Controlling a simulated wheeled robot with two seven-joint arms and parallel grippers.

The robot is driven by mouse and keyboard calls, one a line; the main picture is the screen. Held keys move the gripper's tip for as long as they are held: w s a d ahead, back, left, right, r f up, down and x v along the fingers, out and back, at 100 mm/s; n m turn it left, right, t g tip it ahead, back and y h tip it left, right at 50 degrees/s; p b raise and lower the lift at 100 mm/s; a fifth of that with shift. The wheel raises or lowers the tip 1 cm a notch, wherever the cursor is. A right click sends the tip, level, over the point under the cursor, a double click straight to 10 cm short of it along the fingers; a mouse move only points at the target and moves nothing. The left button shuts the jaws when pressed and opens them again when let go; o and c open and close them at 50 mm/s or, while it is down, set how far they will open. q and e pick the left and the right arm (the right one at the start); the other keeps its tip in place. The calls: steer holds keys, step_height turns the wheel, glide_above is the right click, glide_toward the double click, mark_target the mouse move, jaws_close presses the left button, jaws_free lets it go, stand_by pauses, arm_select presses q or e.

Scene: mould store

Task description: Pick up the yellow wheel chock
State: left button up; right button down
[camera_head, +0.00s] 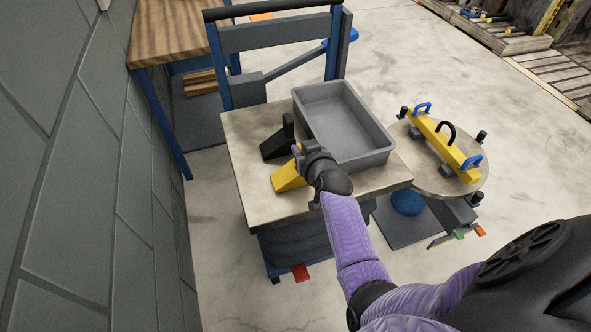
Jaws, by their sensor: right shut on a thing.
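The yellow wheel chock (287,178) is a wedge on the light top of the cart (250,128), near its front left part. My right gripper (299,160) reaches over the cart from the lower right and is shut on the chock's upper end. The gripper and wrist hide part of the chock. I cannot tell whether the chock's base touches the cart top. A black chock (274,147) with an upright handle stands just behind the yellow one. My left gripper does not show.
A grey open bin (337,110) stands right of the chocks, close to my gripper. A round table (428,178) at the right bears a yellow bar (444,146) with handles. A wooden bench (172,30) stands back left. A grey wall (85,190) runs along the left.

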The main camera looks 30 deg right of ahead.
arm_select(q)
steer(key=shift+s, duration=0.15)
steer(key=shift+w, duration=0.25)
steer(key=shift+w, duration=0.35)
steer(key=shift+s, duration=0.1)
